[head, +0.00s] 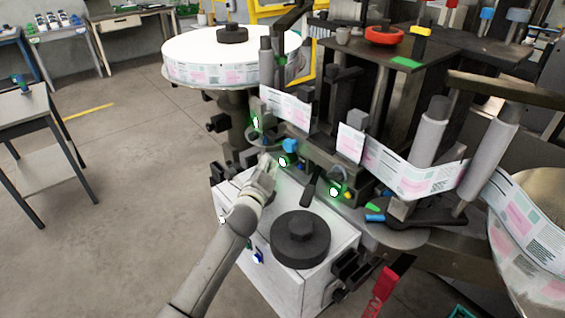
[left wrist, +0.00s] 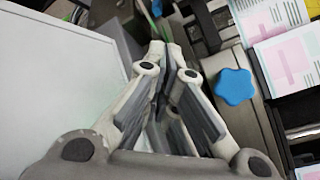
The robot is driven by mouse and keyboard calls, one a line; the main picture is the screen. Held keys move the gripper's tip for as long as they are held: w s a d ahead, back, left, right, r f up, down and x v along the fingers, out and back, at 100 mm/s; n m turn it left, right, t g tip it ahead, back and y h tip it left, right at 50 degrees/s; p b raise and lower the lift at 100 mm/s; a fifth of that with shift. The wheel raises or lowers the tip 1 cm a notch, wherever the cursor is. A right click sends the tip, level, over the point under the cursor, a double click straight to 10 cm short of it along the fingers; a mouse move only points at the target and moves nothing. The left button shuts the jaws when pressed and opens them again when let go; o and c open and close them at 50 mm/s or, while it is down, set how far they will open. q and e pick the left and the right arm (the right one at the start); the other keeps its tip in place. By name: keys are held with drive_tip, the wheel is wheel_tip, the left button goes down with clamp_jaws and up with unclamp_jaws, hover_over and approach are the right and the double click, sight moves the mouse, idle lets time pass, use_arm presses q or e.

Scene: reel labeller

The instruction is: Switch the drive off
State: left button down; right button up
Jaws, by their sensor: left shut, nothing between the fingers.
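My left gripper (head: 268,162) reaches in from the lower left, at the machine's near side. It is beside green-lit spots, one of them a green light (head: 282,161). In the left wrist view, the left gripper (left wrist: 168,48) has its fingertips together and holds nothing. A blue star-shaped knob (left wrist: 235,86) is to the right of the fingers; the blue knob (head: 290,145) also shows in the head view. Another green light (head: 334,191) is further right on the machine. I cannot tell which part is the drive switch. My right gripper is out of view.
A white cabinet (head: 230,205) stands below the gripper, with a dark round reel part (head: 300,238) on top. The printed label web (head: 400,170) runs between grey rollers (head: 430,130). A large white reel (head: 190,48) is at the back left. Open floor lies to the left.

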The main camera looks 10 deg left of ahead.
use_arm(q)
drive_tip(key=shift+w+d, duration=0.1)
drive_tip(key=shift+w+d, duration=0.2)
drive_tip(key=shift+w, duration=0.05)
drive_tip(key=shift+w+d+b, duration=0.25)
drive_tip(key=shift+w+b, duration=0.05)
drive_tip(key=shift+w, duration=0.05)
idle(1.0)
drive_tip(key=shift+s, duration=0.1)
drive_tip(key=shift+s+a+p, duration=0.5)
drive_tip(key=shift+s+p, duration=0.1)
